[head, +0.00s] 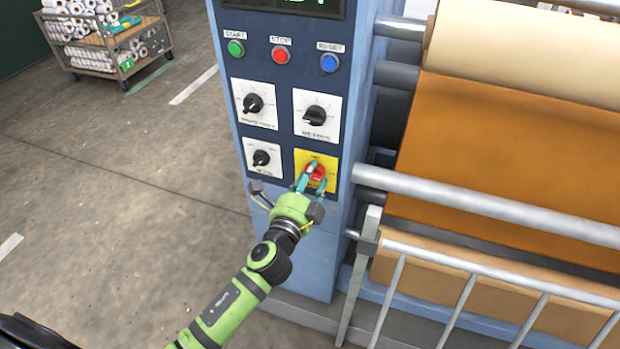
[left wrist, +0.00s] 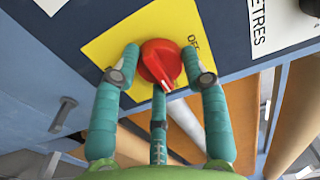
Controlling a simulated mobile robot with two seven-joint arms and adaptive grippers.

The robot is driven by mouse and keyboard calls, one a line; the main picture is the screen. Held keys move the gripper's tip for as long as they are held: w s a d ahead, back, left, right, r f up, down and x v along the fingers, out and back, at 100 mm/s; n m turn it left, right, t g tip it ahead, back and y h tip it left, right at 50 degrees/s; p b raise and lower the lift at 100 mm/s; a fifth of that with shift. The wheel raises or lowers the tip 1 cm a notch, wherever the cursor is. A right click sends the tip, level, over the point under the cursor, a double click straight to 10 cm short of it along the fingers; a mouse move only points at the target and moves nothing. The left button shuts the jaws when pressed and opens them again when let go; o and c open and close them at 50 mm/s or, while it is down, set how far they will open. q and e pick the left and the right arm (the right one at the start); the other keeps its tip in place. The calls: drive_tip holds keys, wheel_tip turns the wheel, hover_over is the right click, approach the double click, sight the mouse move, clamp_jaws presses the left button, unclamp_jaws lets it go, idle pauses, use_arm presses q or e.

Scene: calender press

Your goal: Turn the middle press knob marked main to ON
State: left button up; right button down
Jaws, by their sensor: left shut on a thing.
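The red knob (head: 318,171) sits on a yellow square plate (head: 303,156) at the lower right of the press's control panel. In the left wrist view, the red knob (left wrist: 160,63) has a white pointer line aimed toward the bottom of the picture. An "OFF" label shows on the yellow plate (left wrist: 115,48), to the right of the knob. My left gripper (head: 312,177) has its teal fingers around the red knob, one on each side and a third below, shut on it. The fingers partly hide the plate's lower part in the head view. My right gripper is not in view.
Black dials on white plates sit beside and above: upper left (head: 253,103), upper right (head: 316,114), lower left (head: 261,158). Green, red and blue buttons (head: 281,54) are above them. Rollers and a metal railing (head: 450,262) stand right. A loaded cart (head: 105,40) stands far left; floor between is clear.

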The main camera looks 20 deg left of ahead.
use_arm(q)
drive_tip(key=o, duration=1.2)
drive_tip(key=shift+w+d, duration=0.1)
drive_tip(key=shift+c, duration=0.2)
drive_tip(key=shift+s, duration=0.6)
drive_tip(key=s, duration=1.1)
drive_tip(key=shift+a, duration=0.25)
drive_tip(key=shift+w, duration=0.1)
